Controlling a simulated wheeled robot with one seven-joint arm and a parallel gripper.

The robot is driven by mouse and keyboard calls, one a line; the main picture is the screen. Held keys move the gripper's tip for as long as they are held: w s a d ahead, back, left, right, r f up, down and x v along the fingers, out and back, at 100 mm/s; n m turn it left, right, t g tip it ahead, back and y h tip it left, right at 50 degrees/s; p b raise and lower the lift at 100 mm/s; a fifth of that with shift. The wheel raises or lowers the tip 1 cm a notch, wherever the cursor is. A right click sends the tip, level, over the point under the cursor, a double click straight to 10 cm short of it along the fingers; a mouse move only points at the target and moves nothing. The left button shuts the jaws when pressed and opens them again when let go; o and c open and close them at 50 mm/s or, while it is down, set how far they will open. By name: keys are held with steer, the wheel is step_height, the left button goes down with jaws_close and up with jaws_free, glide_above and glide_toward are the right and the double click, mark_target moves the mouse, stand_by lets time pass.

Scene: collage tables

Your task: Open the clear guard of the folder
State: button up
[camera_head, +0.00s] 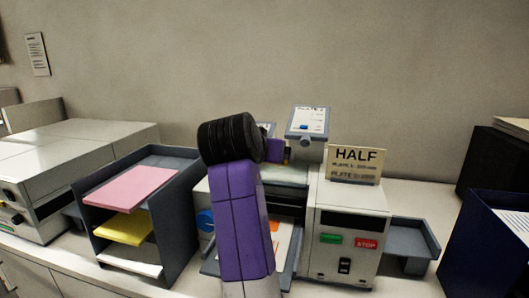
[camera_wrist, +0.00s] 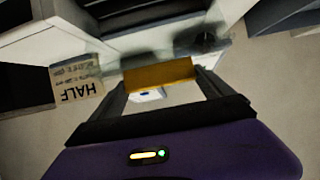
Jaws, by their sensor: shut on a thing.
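The folder (camera_head: 340,235) is a pale grey machine on the counter, with a green button, a red STOP button and a dark slot area. Its clear guard (camera_head: 285,174) looks like a see-through panel over the middle, partly hidden by my arm. My gripper (camera_wrist: 160,80) is shut on a yellow-orange bar (camera_wrist: 158,73), which spans between the two fingers and looks like the guard's handle. In the head view my gripper (camera_head: 280,153) is at the top of the folder, mostly behind my purple and black arm. How far the guard is raised is unclear.
A HALF sign (camera_head: 356,163) stands on the folder; it also shows upside down in the wrist view (camera_wrist: 78,85). A dark tray rack (camera_head: 172,225) with pink, yellow and white paper is at left. A grey outfeed tray (camera_head: 408,244) and navy bin (camera_head: 478,245) are at right.

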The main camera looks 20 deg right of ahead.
steer(key=shift+w+d+r+g+p, duration=0.3)
steer(key=shift+w+r+g+p, duration=0.1)
steer(key=shift+r+p, duration=0.1)
steer(key=shift+f+y, duration=0.15)
steer(key=shift+y, duration=0.15)
steer(key=o, duration=1.8)
steer(key=b+v, duration=0.2)
steer(key=v, duration=0.5)
steer(key=shift+s+a, duration=0.25)
steer(key=shift+s, duration=0.05)
